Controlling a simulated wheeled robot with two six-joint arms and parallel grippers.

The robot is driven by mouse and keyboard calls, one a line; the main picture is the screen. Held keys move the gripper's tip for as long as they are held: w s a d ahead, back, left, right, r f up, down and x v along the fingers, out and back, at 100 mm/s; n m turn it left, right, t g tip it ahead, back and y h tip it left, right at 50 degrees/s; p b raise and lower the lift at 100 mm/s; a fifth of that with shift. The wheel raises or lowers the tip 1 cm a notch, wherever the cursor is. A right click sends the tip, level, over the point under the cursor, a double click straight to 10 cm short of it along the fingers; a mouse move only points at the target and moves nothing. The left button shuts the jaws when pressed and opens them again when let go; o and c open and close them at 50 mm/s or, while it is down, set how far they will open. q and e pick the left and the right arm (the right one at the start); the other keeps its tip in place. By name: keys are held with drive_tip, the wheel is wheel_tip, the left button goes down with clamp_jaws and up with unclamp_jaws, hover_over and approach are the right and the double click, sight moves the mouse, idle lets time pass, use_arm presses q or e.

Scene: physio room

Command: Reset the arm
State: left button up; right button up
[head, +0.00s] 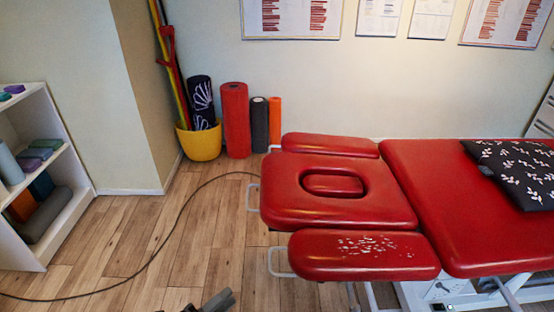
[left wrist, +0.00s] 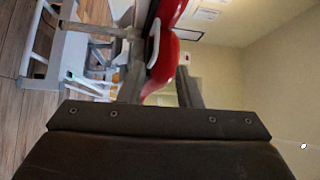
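My left gripper (head: 218,302) shows only in part at the bottom edge of the head view, over the wood floor and to the left of the treatment table. In the left wrist view my left gripper (left wrist: 158,58) has its two grey fingers apart, with nothing visible between them. The red treatment table's underside and pale frame show beyond the fingers. My right gripper is in neither view.
The red treatment table (head: 415,197) fills the right side, with a dark leaf-patterned cushion (head: 520,165) on it. A white shelf (head: 72,212) stands left. A yellow pot (head: 200,145) and rolled mats stand by the wall. A black cable (head: 150,262) crosses the open floor.

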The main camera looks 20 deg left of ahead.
use_arm(q)
drive_tip(key=s+a+f+n+g+y+p, duration=0.2)
drive_tip(key=s+a+f+n+y, duration=0.1)
drive_tip(key=f+n, duration=0.3)
drive_tip(key=s+a+f+n+g+y+p, duration=0.2)
drive_tip(key=s+a+f+n+y, duration=0.15)
drive_tip(key=f, duration=0.45)
drive_tip(key=s+a+f+n+g+y+p, duration=0.2)
drive_tip(key=a+f+n+y, duration=0.15)
drive_tip(key=f+n, duration=0.35)
drive_tip(key=s+f+n+g+p, duration=0.1)
drive_tip(key=s+f+n+g, duration=0.2)
drive_tip(key=s, duration=0.8)
drive_tip(key=s+d+f+n+g+p, duration=0.1)
drive_tip(key=s+f+n+g, duration=0.3)
drive_tip(key=s, duration=0.7)
wheel_tip(320, 180, down, 4)
drive_tip(key=shift+s+d+r+g+p, duration=0.2)
drive_tip(key=shift+s+g+p, duration=0.1)
drive_tip(key=shift+g+p, duration=0.65)
